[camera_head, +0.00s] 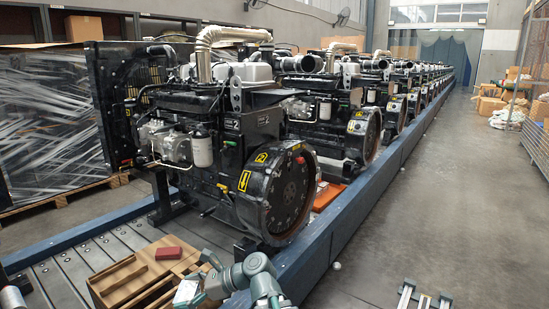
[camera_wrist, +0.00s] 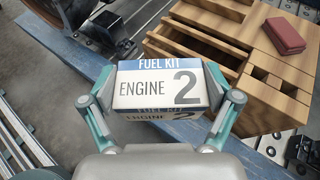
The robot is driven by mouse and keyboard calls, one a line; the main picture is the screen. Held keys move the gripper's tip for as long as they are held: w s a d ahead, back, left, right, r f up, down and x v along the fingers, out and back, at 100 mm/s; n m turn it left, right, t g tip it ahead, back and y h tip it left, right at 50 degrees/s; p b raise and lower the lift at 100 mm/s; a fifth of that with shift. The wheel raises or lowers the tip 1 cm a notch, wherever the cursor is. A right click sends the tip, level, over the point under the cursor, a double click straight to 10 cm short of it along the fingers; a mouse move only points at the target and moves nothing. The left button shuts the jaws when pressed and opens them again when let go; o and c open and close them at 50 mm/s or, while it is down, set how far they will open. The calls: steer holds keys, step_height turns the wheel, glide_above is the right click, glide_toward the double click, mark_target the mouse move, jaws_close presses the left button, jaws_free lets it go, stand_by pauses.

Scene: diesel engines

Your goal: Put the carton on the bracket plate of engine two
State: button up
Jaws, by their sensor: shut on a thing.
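The carton (camera_wrist: 160,90) is a white and blue box printed "FUEL KIT ENGINE 2". My gripper (camera_wrist: 163,110) is shut on it, one finger at each side, in the wrist view. My gripper (camera_head: 208,285) is at the bottom of the head view, in front of the wooden box; the carton is hard to make out there. The nearest engine (camera_head: 205,150) carries a label that seems to read "E2". A flat black plate (camera_head: 264,99) juts from its side above the flywheel housing; it looks like the bracket plate, and its top looks bare.
A wooden box (camera_head: 115,279) with compartments stands beside my gripper, a dark red block (camera_head: 168,253) on it. A blue rail (camera_head: 340,215) runs beside the row of engines. The grey floor (camera_head: 440,200) to the right is mostly clear.

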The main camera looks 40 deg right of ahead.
steer(key=w+d+r+m+t+h+p, duration=0.15)
steer(key=w+d+r+p, duration=0.65)
steer(key=d+r, duration=1.05)
steer(key=w+d+r+m+t+h+p, duration=0.1)
steer(key=w+d+r+m+h+p, duration=0.15)
steer(key=d+r+p, duration=1.5)
steer(key=w+d+r+m+t+h+p, duration=0.2)
steer(key=w+d+r+p, duration=0.3)
steer(key=d+r, duration=1.45)
steer(key=w+r, duration=0.4)
steer(key=r, duration=0.5)
steer(key=shift+m+h, duration=0.3)
steer(key=shift+m, duration=0.2)
steer(key=w+f+p, duration=0.1)
steer(key=w+f, duration=0.2)
steer(key=w, duration=0.1)
steer(key=w+f+p, duration=0.1)
steer(key=w+f, duration=0.2)
steer(key=w, duration=0.1)
steer(key=w+f, duration=0.2)
steer(key=w, duration=0.2)
steer(key=shift+w+d+f+p, duration=0.1)
steer(key=shift+w+f+p, duration=0.1)
steer(key=shift+f+p, duration=0.2)
steer(key=shift+w+f, duration=0.45)
steer(key=shift+f, duration=0.15)
steer(key=shift+w+f+p, duration=0.15)
steer(key=shift+f+p, duration=0.25)
steer(key=shift+f, duration=1.35)
steer(key=shift+f, duration=0.15)
